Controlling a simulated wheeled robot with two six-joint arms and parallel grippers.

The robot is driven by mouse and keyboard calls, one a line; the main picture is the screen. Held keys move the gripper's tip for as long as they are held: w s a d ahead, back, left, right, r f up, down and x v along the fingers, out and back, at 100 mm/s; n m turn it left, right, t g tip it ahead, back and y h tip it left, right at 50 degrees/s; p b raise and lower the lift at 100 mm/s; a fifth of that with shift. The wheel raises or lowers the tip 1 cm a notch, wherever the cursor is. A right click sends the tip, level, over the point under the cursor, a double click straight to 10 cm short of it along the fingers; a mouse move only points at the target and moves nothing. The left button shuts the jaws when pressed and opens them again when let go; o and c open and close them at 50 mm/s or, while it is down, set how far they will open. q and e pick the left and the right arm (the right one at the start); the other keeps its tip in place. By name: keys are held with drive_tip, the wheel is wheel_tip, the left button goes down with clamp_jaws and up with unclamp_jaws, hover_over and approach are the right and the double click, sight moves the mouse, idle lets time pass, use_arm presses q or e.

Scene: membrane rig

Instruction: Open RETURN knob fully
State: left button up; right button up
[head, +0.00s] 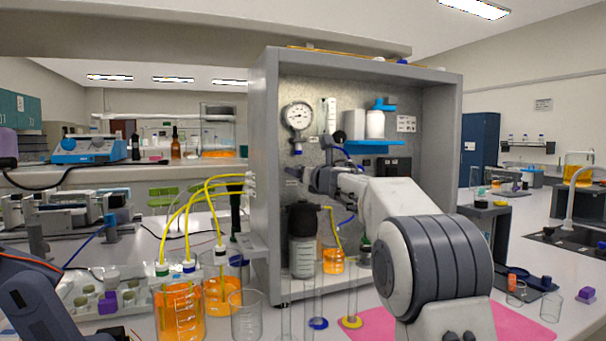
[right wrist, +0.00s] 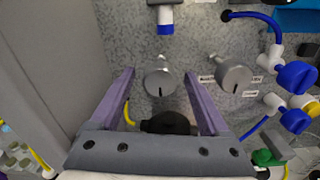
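In the right wrist view, two round grey metal knobs stick out from the speckled back panel. One knob (right wrist: 159,82) shows between my right gripper's two purple fingers (right wrist: 160,76), which are spread apart with a gap on each side. I cannot tell how deep the fingers reach around it. The other knob (right wrist: 235,76) is just right of the right finger, with small labels beside it. I cannot read which knob is RETURN. In the head view, my right gripper (head: 322,180) is at the panel, and my arm hides part of the rig. My left gripper is out of view.
The grey cabinet (head: 265,170) walls in the panel on the left. A pressure gauge (head: 298,115) is above. Blue valves (right wrist: 296,76) and a blue tube are right of the knobs. A dark-capped bottle (head: 302,250) and beakers of orange liquid (head: 180,312) stand below.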

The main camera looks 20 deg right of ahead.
drive_tip(key=s+b, duration=0.3)
drive_tip(key=s, duration=0.7)
drive_tip(key=shift+s+d, duration=0.2)
drive_tip(key=shift+s, duration=0.05)
